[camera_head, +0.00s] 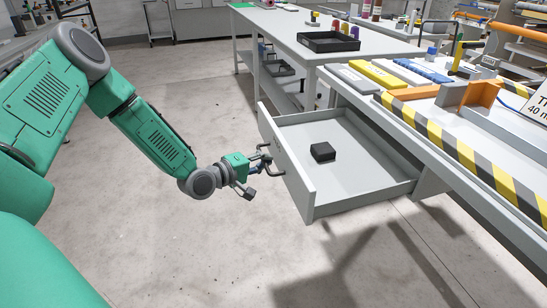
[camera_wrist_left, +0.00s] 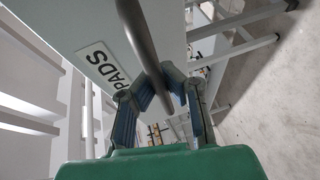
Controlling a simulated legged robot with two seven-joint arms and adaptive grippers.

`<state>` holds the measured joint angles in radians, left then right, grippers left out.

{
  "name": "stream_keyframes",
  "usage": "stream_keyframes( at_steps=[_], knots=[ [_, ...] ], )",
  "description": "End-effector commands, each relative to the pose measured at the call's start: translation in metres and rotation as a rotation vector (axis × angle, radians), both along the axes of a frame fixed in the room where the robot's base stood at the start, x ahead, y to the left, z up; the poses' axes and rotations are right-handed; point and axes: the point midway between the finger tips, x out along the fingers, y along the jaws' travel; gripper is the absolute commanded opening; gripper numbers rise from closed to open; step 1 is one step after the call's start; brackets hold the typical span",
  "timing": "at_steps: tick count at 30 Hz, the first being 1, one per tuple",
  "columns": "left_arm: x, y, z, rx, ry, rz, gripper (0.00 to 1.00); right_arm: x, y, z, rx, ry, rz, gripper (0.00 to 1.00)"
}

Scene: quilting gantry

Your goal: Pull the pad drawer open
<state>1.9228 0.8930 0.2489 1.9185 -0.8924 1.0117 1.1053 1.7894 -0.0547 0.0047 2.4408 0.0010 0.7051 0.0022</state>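The pad drawer (camera_head: 291,168) is grey and stands pulled well out from under the bench; I see into it. A small black block (camera_head: 323,152) lies on its floor. Its front carries a white PADS label (camera_wrist_left: 104,66) in the left wrist view. My left gripper (camera_head: 264,161) is at the drawer front, at the dark bar handle (camera_wrist_left: 138,38). In the wrist view the fingers of my left gripper (camera_wrist_left: 161,88) close in on both sides of the handle, which runs between their tips. My right gripper is not in view.
The bench above the drawer has a yellow-black striped edge (camera_head: 440,143) and orange brackets (camera_head: 482,95). A farther table holds a black tray (camera_head: 328,41). The concrete floor (camera_head: 200,245) before the drawer is clear.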

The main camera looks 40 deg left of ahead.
Motion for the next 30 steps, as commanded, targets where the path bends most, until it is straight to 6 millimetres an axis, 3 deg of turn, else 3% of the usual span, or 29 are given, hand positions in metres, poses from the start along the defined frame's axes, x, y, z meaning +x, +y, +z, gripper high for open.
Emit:
stream_keyframes(
  at_steps=[10, 12, 13, 24, 30],
  knots=[
    [0.002, 0.006, 0.002, 0.002, -0.008, 0.013, 0.0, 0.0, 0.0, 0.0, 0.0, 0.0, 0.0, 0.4],
    [0.002, 0.005, 0.002, 0.002, -0.008, 0.012, 0.26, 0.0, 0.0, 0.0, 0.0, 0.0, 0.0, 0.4],
    [0.002, 0.005, 0.002, 0.002, -0.007, 0.011, 0.31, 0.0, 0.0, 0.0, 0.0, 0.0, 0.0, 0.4],
    [-0.003, 0.002, 0.002, 0.003, -0.003, 0.005, 0.31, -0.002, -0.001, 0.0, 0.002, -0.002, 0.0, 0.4],
    [-0.031, 0.011, 0.007, -0.002, -0.003, 0.008, 0.31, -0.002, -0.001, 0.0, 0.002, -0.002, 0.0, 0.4]
  ],
)
